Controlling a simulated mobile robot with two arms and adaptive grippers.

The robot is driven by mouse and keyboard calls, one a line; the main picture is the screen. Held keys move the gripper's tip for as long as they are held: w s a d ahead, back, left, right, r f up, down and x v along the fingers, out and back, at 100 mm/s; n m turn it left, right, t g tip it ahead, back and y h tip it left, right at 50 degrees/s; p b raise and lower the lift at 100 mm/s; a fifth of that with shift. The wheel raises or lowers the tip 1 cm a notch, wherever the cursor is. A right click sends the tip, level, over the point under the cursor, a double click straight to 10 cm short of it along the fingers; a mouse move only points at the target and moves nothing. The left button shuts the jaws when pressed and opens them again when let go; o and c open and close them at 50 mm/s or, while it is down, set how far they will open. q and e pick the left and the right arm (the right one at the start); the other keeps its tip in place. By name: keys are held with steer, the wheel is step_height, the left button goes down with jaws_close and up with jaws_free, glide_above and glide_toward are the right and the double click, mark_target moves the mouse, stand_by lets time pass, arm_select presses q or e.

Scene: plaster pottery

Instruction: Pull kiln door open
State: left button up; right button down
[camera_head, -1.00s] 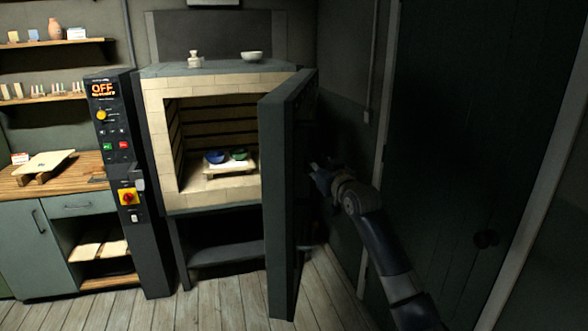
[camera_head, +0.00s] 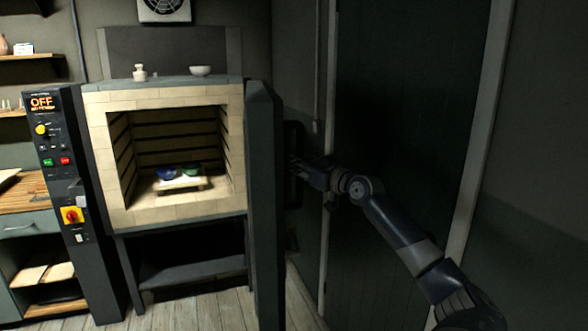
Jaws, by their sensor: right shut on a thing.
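The kiln (camera_head: 165,218) has a pale brick front, and its chamber is in plain view. The dark grey kiln door (camera_head: 264,200) stands swung out at the right of the opening, seen almost edge-on. Its dark upright handle (camera_head: 292,145) is on the door's right side, dim in shadow. My right gripper (camera_head: 299,168) is at this handle and shut on it; the fingertips are partly lost in the dark. My left gripper is not in view.
Inside the kiln, a blue bowl (camera_head: 166,173) and a green bowl (camera_head: 192,170) sit on a pale shelf (camera_head: 180,185). A control panel (camera_head: 62,170) reading OFF stands at the left. A dark wall door (camera_head: 405,110) is behind my right arm.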

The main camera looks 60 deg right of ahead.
steer(key=shift+f, duration=0.65)
steer(key=c, duration=1.6)
jaws_free()
steer(key=shift+s+a+r, duration=0.1)
steer(key=shift+o, duration=0.8)
steer(key=shift+s+a+r, duration=0.1)
steer(key=shift+s+r, duration=0.25)
steer(key=shift+r, duration=0.05)
steer(key=shift+w, duration=0.1)
steer(key=v, duration=1.2)
steer(key=shift+c, duration=0.6)
